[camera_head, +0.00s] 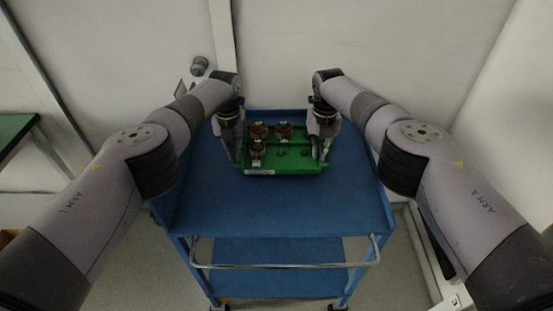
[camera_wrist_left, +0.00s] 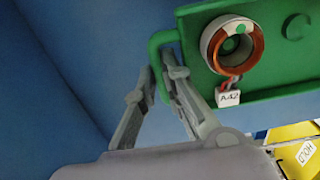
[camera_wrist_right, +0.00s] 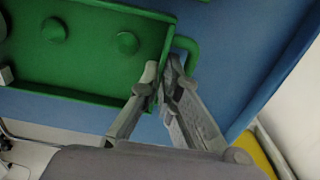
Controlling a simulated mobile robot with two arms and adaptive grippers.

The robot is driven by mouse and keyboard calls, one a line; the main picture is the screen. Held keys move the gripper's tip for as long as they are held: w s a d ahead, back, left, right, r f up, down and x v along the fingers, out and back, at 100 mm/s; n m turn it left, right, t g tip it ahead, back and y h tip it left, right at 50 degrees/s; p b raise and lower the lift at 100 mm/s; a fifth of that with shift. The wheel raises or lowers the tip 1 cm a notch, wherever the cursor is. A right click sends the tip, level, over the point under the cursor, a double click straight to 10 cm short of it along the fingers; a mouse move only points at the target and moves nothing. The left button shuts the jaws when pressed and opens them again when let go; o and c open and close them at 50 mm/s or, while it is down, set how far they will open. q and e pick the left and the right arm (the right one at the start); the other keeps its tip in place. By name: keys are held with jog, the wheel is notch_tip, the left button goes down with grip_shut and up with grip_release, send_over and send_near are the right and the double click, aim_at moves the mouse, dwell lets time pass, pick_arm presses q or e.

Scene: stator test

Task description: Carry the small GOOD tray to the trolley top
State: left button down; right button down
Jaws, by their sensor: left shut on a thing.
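The small green GOOD tray (camera_head: 300,170) is over the far part of the blue trolley top (camera_head: 280,205); I cannot tell whether it touches. It carries three copper-wound stators, one of them (camera_wrist_left: 230,48) tagged A42, at its left side; the right side shows bare pegs. My left gripper (camera_wrist_left: 160,72) is shut on the tray's left handle, one finger either side of the bar. My right gripper (camera_wrist_right: 162,70) is at the tray's right end (camera_wrist_right: 165,50); its fingers are close together beside the wall and handle, and their grip is unclear.
The trolley has a raised back edge and a metal push bar (camera_head: 285,266) in front. Its top in front of the tray is clear. A wall stands behind. A green table (camera_head: 14,130) is at the far left. A yellow item marked HOLD (camera_wrist_left: 298,150) shows in the left wrist view.

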aim_at(236, 171)
pick_arm(q)
jog(key=shift+a, duration=0.1)
pick_arm(e)
jog(key=shift+w+a, duration=0.1)
jog(key=shift+w, duration=0.05)
pick_arm(q)
jog(key=shift+s+a+r, duration=0.15)
jog(key=shift+s+r, duration=0.05)
pick_arm(e)
jog(key=shift+s+a+r, duration=0.1)
jog(key=shift+s+r, duration=0.1)
jog(key=shift+s, duration=0.05)
pick_arm(q)
jog(key=shift+f, duration=0.1)
pick_arm(e)
jog(key=shift+f, duration=0.1)
